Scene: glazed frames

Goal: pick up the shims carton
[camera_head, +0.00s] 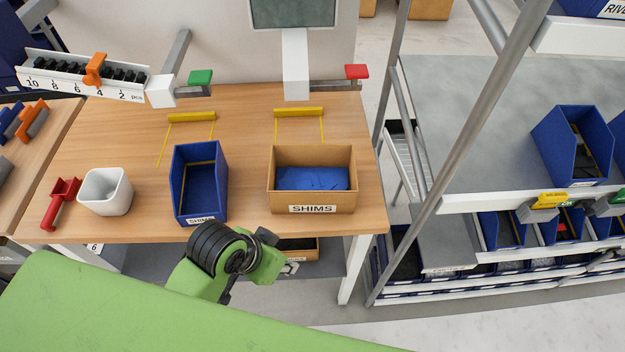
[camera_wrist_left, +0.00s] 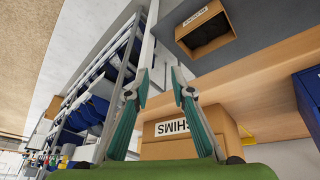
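The shims carton (camera_head: 313,200) is a tan open-topped box with a white SHIMS label and blue contents. It stands upright near the front edge of the workbench (camera_head: 346,222). In the left wrist view the carton (camera_wrist_left: 160,150) appears upside down, partly behind one finger. My left gripper (camera_wrist_left: 155,88) is open there, its two teal fingers spread with nothing between the tips. In the head view my left arm's wrist is in front of the bench edge, lower left of the carton; its fingers are hard to make out. My right gripper is not in view.
A blue bin (camera_head: 200,186) stands left of the carton, with a gap between. Further left are a white cup (camera_head: 106,191) and a red tool (camera_head: 61,204). Another box (camera_wrist_left: 205,32) sits on the shelf below the bench. A metal rack post (camera_head: 467,150) rises at right.

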